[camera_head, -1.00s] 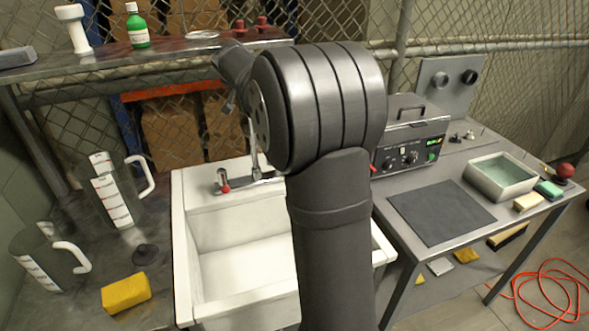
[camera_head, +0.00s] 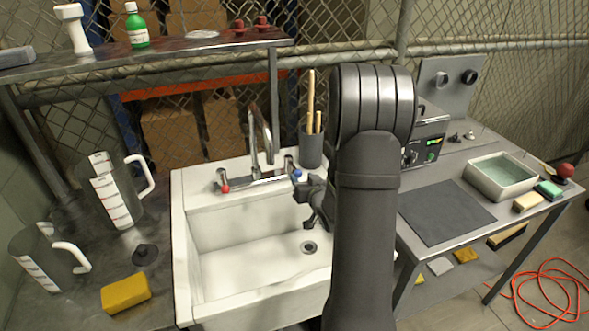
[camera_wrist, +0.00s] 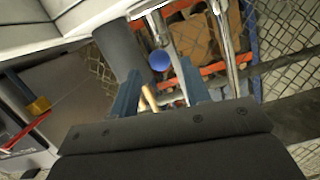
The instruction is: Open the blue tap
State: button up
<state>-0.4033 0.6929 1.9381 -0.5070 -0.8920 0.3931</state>
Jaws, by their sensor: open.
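The blue tap (camera_head: 297,174) is a small blue knob at the right end of the faucet's base, on the back ledge of the white sink (camera_head: 182,245). In the wrist view the blue tap (camera_wrist: 159,60) shows as a round blue cap between the two fingers, beyond or near their tips; contact cannot be told. My gripper (camera_head: 303,192) is just in front of and slightly below the tap in the head view. In the wrist view my gripper (camera_wrist: 158,74) is open, with nothing held.
A red tap (camera_head: 225,188) is at the faucet's left end. The tall metal spout (camera_head: 264,135) rises between the taps. A dark cup (camera_head: 311,150) with wooden-handled tools stands close behind and right of the blue tap. The sink basin is empty.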

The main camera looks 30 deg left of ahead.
aim_at(294, 167)
jog(key=s+d+f+t+y, duration=0.1)
jog(key=s+d+f+t, duration=0.1)
jog(key=s+d, duration=0.45)
jog(key=shift+m, duration=0.4)
jog(key=x, duration=1.1)
jog(key=r+x, duration=0.1)
jog(key=x, duration=0.5)
jog(key=shift+s+a, duration=0.1)
jog(key=shift+a, duration=0.2)
grip_shut()
